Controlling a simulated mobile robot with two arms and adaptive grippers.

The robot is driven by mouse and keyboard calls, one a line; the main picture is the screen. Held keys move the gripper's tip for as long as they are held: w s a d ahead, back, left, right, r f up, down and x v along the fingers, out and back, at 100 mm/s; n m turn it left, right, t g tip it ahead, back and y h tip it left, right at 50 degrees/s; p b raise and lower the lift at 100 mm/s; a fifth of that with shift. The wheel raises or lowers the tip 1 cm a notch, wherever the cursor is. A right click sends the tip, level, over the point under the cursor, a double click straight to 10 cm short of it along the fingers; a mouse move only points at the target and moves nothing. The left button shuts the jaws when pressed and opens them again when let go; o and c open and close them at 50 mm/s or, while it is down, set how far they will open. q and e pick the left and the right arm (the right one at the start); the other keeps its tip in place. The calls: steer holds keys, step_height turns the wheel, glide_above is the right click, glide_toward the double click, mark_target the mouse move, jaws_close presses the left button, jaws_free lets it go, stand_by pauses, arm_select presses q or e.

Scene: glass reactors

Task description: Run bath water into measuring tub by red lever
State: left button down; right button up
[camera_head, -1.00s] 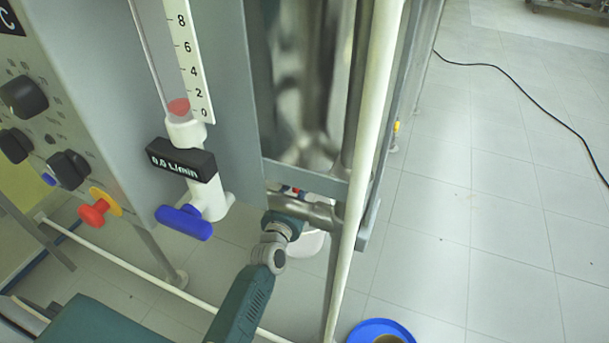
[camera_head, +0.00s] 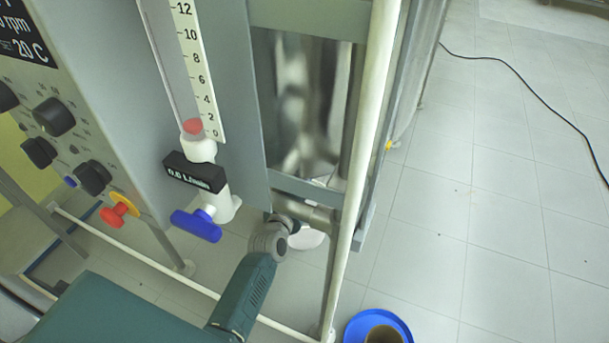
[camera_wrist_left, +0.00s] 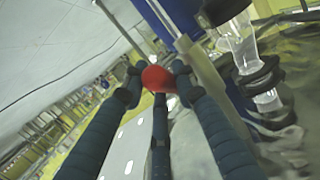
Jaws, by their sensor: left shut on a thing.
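The red lever (camera_wrist_left: 156,80) shows as a rounded red end in the left wrist view. The fingers of my left gripper (camera_wrist_left: 157,72) are shut on it, with a fingertip at each side. In the head view my left arm reaches up from the bottom, and its fingers and the lever are hidden around the frame bars. A white rounded thing (camera_head: 312,239), perhaps the measuring tub, shows partly below the bars beside my wrist. Its inside and any water level cannot be seen. My right gripper is not in view.
A blue valve handle (camera_head: 196,225) sits under the flow display (camera_head: 194,172). Left of it is a panel with black knobs (camera_head: 54,117) and a red button (camera_head: 113,216). A pale upright post (camera_head: 368,140) stands right of my wrist. A blue dish (camera_head: 352,329) is on the floor.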

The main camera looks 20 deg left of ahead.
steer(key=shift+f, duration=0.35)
arm_select(q)
steer(key=c, duration=1.3)
jaws_free()
steer(key=shift+s, duration=0.15)
steer(key=s+r, duration=0.2)
steer(key=s, duration=0.9)
steer(key=shift+s+d, duration=0.3)
steer(key=shift+d, duration=0.1)
steer(key=shift+f, duration=0.1)
